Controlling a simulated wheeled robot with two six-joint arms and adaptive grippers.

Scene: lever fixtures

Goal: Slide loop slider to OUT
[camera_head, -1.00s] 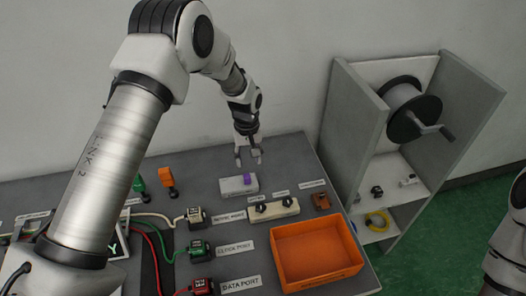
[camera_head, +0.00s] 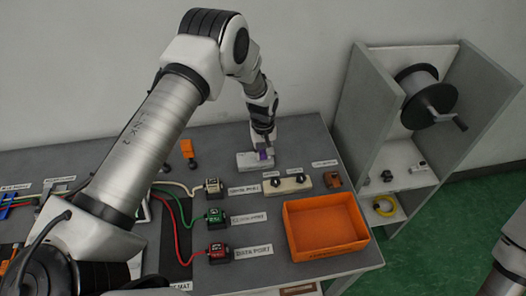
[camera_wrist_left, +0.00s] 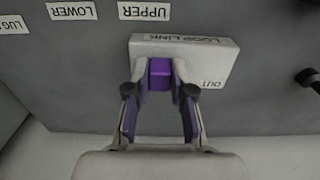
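The loop slider is a small purple block (camera_wrist_left: 160,73) on a pale housing (camera_wrist_left: 205,62) marked LOOP LINK. In the left wrist view the block sits left of the housing's middle, and the word OUT is at the housing's right end. The head view also shows the housing (camera_head: 247,162) and a bit of purple (camera_head: 263,154) at the back of the table. My left gripper (camera_wrist_left: 160,68) is down at the housing with one finger on each side of the block, both tips close to it. I cannot tell whether they press on it. My right gripper is out of view.
An orange bin (camera_head: 325,228) stands at the table's front right. A pale two-knob unit (camera_head: 288,184) and a small brown part (camera_head: 332,180) lie in front of the housing. Several cabled port plugs (camera_head: 216,217) stand nearer. A shelf with a reel (camera_head: 428,100) is at the right.

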